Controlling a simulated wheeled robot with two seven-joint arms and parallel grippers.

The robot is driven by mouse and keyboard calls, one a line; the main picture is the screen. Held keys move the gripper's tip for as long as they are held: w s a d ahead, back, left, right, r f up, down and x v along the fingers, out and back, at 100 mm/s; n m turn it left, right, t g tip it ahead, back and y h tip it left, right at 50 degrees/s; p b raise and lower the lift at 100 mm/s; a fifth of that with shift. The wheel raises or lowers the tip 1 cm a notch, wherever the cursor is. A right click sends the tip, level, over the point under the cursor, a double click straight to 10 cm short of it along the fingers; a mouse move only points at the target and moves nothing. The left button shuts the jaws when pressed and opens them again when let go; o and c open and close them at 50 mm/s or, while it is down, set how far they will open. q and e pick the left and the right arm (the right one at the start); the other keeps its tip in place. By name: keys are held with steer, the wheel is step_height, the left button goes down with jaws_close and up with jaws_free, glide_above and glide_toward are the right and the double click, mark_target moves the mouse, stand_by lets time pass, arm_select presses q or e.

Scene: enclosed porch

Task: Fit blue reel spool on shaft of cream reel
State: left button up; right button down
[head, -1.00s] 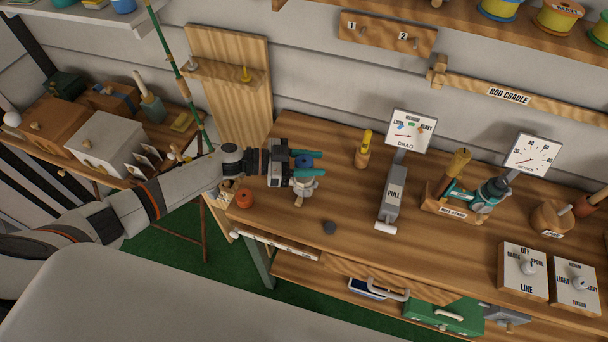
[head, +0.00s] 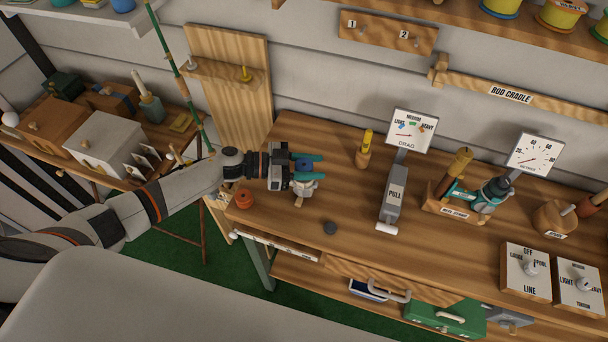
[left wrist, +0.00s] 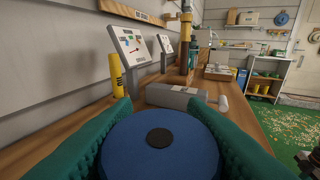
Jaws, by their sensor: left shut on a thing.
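My left gripper (head: 307,166) is shut on the blue spool (head: 304,163), with one teal finger on each side of it. In the left wrist view the blue spool (left wrist: 160,148) fills the bottom middle, its round face with a dark centre towards the camera. The cream reel (head: 304,187) stands on the bench just under the spool and the fingers, partly hidden by them. Its shaft is hidden, so I cannot tell whether the spool is around it.
A yellow-topped bottle (head: 364,148), a grey PULL block (head: 392,205) and a reel stand (head: 455,209) stand to the right. Bench space between is clear.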

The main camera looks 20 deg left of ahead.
arm_select(q)
steer(key=shift+f+b, duration=0.5)
steer(key=shift+f, duration=0.25)
steer(key=o, duration=1)
steer(key=shift+r, duration=0.15)
steer(key=shift+r+p, duration=2.65)
steer(key=shift+p, duration=0.15)
steer(key=shift+r, duration=1.25)
steer(key=shift+a, duration=0.1)
